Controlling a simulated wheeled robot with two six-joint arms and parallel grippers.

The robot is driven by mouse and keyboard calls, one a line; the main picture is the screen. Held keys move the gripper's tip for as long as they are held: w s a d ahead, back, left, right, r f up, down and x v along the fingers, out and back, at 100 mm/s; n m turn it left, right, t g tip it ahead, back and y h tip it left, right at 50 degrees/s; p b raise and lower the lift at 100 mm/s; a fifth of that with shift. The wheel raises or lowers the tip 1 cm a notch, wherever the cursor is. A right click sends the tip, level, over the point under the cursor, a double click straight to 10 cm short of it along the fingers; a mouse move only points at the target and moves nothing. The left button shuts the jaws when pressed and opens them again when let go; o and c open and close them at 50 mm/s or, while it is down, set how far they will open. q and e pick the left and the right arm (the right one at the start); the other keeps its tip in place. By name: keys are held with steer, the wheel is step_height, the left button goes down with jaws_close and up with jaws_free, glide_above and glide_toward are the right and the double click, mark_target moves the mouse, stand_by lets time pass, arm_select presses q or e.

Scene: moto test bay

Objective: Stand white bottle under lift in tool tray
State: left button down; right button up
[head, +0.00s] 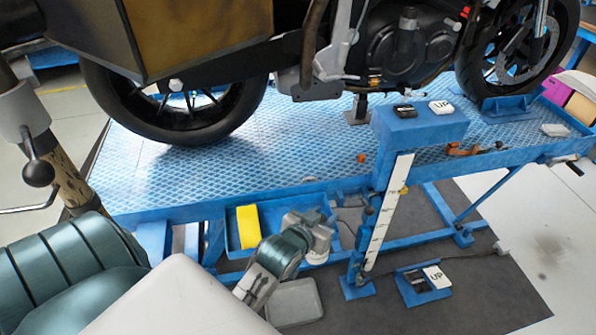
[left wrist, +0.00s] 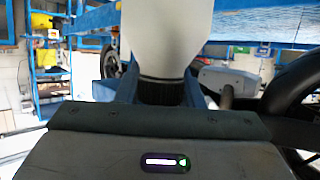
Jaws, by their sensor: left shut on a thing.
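The white bottle (left wrist: 165,35) fills the top middle of the left wrist view. Its pale body is towards the top of that picture and a dark ribbed band (left wrist: 162,92) is at its lower end. My left gripper (left wrist: 155,90) is shut on it at this dark end, with a finger on each side. In the head view my left gripper (head: 318,232) is low beside the lift's near edge, close to the tool tray. The blue tool tray (head: 235,240) holds a yellow item (head: 248,227) and is partly hidden by my arm. My right gripper is not in view.
The blue lift platform (head: 270,160) carries a motorcycle and overhangs the near area. A blue control post (head: 385,200) stands right of my left gripper. A pedal unit (head: 422,283) and a cable lie on the dark floor mat. Bare mat (head: 490,295) lies further right.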

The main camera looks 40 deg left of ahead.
arm_select(q)
steer(key=w+a+f+p, duration=0.4)
steer(key=w+a, duration=0.5)
steer(key=w, duration=0.2)
steer(key=shift+w+a+f+p, duration=0.25)
steer(key=shift+w+f+p, duration=0.05)
steer(key=shift+f+p, duration=0.1)
steer(key=shift+f, duration=0.1)
steer(key=c, duration=1)
jaws_free()
steer(key=shift+o, duration=0.2)
steer(key=b+v, duration=0.2)
steer(key=v, duration=1)
steer(key=shift+s, duration=0.1)
